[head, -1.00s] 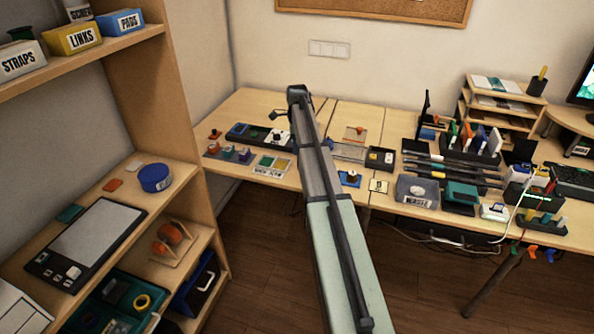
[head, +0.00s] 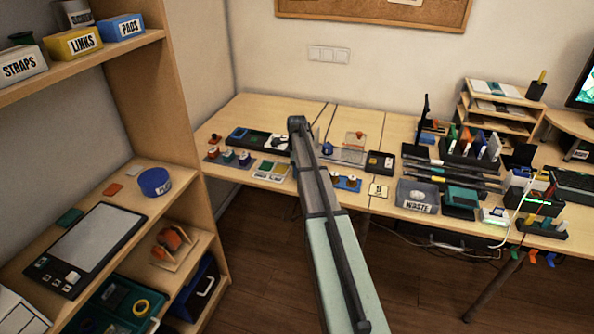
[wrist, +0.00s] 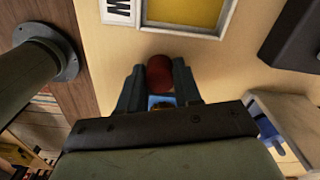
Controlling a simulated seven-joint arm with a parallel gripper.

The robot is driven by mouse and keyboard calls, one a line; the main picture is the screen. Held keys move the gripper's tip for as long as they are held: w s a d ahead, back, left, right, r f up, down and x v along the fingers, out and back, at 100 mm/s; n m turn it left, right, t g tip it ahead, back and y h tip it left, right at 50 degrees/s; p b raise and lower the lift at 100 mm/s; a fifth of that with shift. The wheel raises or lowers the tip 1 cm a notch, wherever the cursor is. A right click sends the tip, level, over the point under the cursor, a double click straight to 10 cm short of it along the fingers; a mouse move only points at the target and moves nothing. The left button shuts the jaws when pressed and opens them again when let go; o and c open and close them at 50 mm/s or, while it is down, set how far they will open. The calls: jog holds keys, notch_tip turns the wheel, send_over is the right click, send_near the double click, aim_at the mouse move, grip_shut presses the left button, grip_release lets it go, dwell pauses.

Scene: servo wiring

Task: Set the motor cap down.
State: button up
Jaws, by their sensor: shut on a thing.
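My gripper (wrist: 159,82) is shut in the wrist view. A dark red, rounded piece (wrist: 159,72) sits between its fingertips, with a small blue part (wrist: 160,102) just behind it, nearer the palm. I take the held piece for the motor cap, but its full shape is hidden by the fingers and palm. I cannot tell whether it touches the tabletop below. In the head view my own arm hides the gripper and the held piece.
A tray with green and yellow compartments (head: 256,176) is on the table; its yellow part (wrist: 185,12) lies just beyond the fingertips in the wrist view. Small coloured units (head: 228,157) stand at the left.

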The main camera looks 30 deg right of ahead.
jog(key=o, duration=1)
jog(key=shift+f, duration=0.1)
notch_tip(320, 180, up, 12)
dwell(0.5)
